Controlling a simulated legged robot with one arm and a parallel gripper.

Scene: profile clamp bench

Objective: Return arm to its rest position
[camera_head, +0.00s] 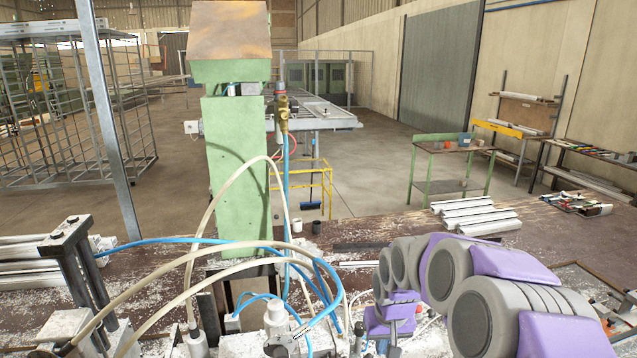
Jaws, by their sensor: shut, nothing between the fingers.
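My arm, grey and purple, comes in from the lower right over the bench. My gripper (393,340) is small in the picture, in front of the arm's grey joints, near the bottom edge. It is shut and empty. Its fingertips are partly lost against the cluttered bench, and I cannot tell exactly how far they are above the surface. The clamp machine's green column (237,170) stands to the left of my arm, apart from it.
The brown bench (345,228) is strewn with pale shavings. Blue and cream hoses (285,245) loop left of my gripper. White profiles (475,215) lie behind my arm, and a black clamp (75,262) stands at left. Open floor (370,165) lies beyond the bench.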

